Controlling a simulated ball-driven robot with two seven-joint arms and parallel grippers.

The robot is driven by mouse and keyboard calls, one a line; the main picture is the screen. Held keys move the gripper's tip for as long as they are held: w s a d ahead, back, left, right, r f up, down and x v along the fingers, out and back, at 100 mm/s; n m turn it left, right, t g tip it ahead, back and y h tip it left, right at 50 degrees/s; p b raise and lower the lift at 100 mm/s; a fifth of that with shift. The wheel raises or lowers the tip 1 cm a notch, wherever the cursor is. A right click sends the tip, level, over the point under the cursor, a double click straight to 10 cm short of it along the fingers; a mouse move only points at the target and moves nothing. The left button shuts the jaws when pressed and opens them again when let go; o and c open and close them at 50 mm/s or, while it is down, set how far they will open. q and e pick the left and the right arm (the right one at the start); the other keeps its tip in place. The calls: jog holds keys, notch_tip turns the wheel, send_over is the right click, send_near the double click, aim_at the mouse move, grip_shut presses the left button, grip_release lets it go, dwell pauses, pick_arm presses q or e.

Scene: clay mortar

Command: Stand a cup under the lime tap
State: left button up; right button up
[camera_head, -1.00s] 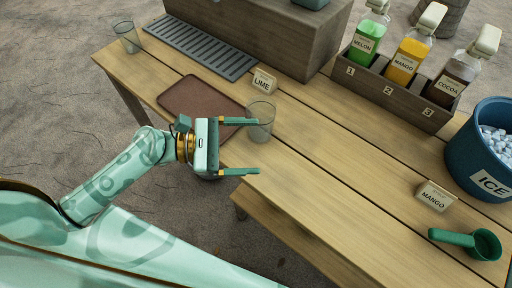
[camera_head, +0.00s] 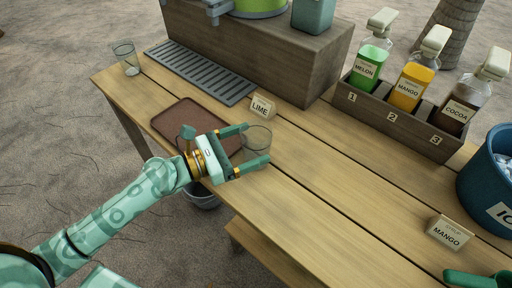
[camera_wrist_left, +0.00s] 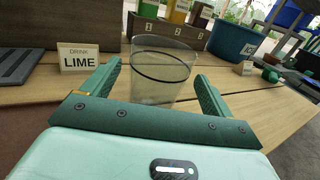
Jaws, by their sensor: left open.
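A clear cup (camera_head: 257,139) stands upright on the table beside the brown tray. My left gripper (camera_head: 257,144) is open, with one finger on each side of this cup. In the left wrist view the cup (camera_wrist_left: 162,72) stands between the open fingers (camera_wrist_left: 157,75), with gaps visible at both sides. A second clear cup (camera_head: 126,58) stands at the table's far left corner. A grey tap (camera_head: 216,12) juts from the front of the wooden stand at the top edge, above the slotted drip tray (camera_head: 200,72). My right gripper is out of view.
A LIME card (camera_head: 261,107) stands just behind the cup, and the brown tray (camera_head: 172,112) lies to its left. A bottle rack (camera_head: 400,124), a blue ice bucket (camera_head: 482,185), a MANGO card (camera_head: 450,233) and a green scoop (camera_head: 478,279) are to the right. The table's front middle is clear.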

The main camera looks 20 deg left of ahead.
aim_at(268, 135)
pick_arm(q)
jog(key=x, duration=0.4)
jog(key=shift+w+r, duration=0.15)
jog(key=shift+r, duration=0.1)
jog(key=c, duration=1.2)
jog(key=shift+o, duration=0.2)
